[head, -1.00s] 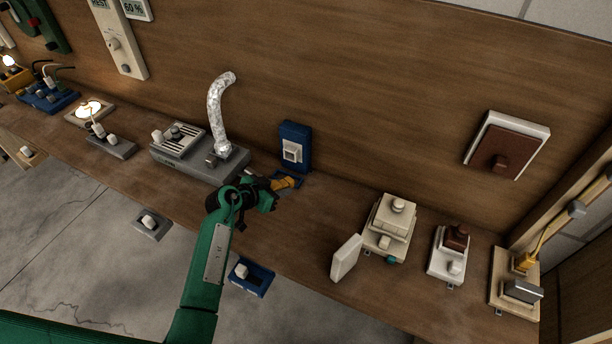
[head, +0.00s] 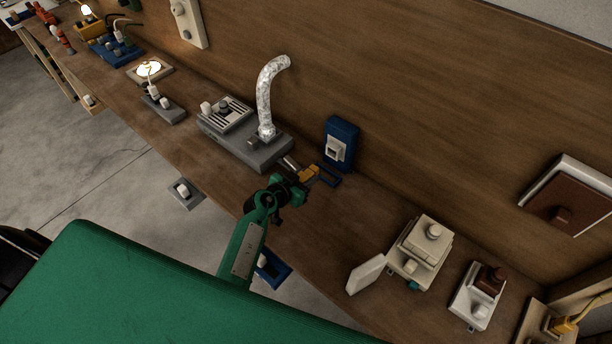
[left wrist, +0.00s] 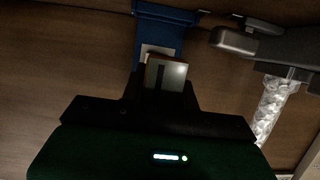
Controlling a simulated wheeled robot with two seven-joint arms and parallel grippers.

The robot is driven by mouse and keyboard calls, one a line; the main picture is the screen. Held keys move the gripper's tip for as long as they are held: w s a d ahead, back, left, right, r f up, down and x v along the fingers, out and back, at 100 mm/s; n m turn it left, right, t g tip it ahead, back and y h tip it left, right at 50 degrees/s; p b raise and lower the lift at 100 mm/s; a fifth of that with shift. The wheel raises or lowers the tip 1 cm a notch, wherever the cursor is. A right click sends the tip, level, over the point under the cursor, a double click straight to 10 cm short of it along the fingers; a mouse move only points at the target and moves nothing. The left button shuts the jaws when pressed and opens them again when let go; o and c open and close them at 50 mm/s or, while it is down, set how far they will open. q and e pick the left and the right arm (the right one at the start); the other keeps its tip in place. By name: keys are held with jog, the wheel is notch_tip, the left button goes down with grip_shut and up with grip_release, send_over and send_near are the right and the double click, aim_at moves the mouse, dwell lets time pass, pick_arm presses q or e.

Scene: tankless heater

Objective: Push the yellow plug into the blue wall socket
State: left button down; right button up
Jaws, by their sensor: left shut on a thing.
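The blue wall socket (head: 341,143) is fixed low on the wooden back wall, with a pale square face on its front. The yellow plug (head: 309,173) is in my left gripper (head: 298,182), just in front of and below the socket. A gap shows between plug and socket in the head view. In the left wrist view the gripper (left wrist: 163,92) points at the blue socket (left wrist: 166,34), and the gripped piece partly hides the pale face. My right gripper does not show.
A grey unit (head: 245,145) with a silver flexible duct (head: 268,95) stands left of the socket. A cream block device (head: 420,248) with a tilted white flap (head: 366,274) stands to the right. The bench between them is mostly clear.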

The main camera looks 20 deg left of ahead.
pick_arm(q)
jog(key=shift+w+r, duration=0.1)
jog(key=shift+r, duration=0.05)
jog(key=shift+w+d+p, duration=0.15)
jog(key=shift+w+p, duration=0.15)
jog(key=shift+w, duration=0.05)
jog(key=w, duration=0.1)
jog(key=w+d+p, duration=0.1)
jog(key=w, duration=0.1)
jog(key=shift+w+d, duration=0.1)
jog(key=shift+w, duration=0.1)
jog(key=shift+w+d+p, duration=0.15)
jog(key=shift+w+d, duration=0.1)
jog(key=shift+w, duration=0.35)
jog(key=shift+w+d+p, duration=0.15)
jog(key=shift+w+d, duration=0.05)
jog(key=shift+w, duration=0.35)
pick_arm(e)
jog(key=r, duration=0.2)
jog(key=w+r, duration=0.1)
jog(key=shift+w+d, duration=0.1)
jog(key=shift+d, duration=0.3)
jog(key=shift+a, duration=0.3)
pick_arm(q)
jog(key=shift+w+d, duration=0.1)
jog(key=shift+w, duration=0.1)
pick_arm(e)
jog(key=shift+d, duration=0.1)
